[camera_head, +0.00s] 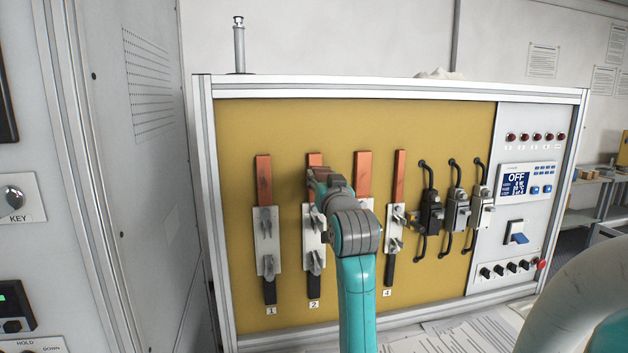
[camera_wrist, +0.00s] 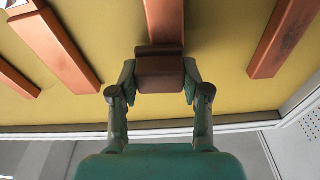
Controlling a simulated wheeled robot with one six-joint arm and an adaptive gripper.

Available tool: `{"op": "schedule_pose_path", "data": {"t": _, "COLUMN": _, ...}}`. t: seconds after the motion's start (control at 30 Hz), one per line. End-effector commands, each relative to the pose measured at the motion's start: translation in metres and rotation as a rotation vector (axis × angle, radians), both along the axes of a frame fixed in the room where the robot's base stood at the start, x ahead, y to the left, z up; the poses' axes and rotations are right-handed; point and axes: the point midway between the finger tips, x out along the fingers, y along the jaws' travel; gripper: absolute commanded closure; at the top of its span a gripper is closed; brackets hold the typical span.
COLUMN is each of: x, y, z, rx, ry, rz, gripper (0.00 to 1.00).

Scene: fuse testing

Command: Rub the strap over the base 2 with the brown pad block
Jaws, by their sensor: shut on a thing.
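The copper strap over base 2 (camera_head: 315,159) stands upright on the yellow panel, its upper end showing above my gripper. My gripper (camera_head: 320,182) is in front of this strap and hides its lower part. In the wrist view, my gripper (camera_wrist: 158,78) is shut on the brown pad block (camera_wrist: 160,76), one finger on each side. The block is at the end of the middle strap (camera_wrist: 165,22), in line with it; it looks against it, but I cannot tell whether they touch. The white base 2 (camera_head: 313,236) is below, partly hidden by my arm.
The strap over base 1 (camera_head: 264,180) has dark marks. The strap over base 3 (camera_head: 363,172) and the strap over base 4 (camera_head: 399,176) stand to the right. A grey cabinet (camera_head: 140,180) stands left.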

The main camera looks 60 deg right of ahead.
Motion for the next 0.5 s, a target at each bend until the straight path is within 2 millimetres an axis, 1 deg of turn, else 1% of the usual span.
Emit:
{"op": "schedule_pose_path", "data": {"t": 0.03, "x": -0.0034, "y": -0.0051, "z": -0.0022, "rx": 0.004, "ry": 0.004, "rz": -0.007, "gripper": 0.81}}
{"op": "schedule_pose_path", "data": {"t": 0.2, "x": -0.0071, "y": -0.0074, "z": -0.0022, "rx": 0.003, "ry": 0.004, "rz": -0.005, "gripper": 0.81}}
{"op": "schedule_pose_path", "data": {"t": 0.37, "x": -0.0074, "y": -0.0044, "z": -0.0018, "rx": 0.003, "ry": 0.005, "rz": -0.003, "gripper": 0.81}}
{"op": "schedule_pose_path", "data": {"t": 0.5, "x": -0.0007, "y": 0.0023, "z": -0.0013, "rx": 0.002, "ry": 0.003, "rz": -0.002, "gripper": 0.81}}
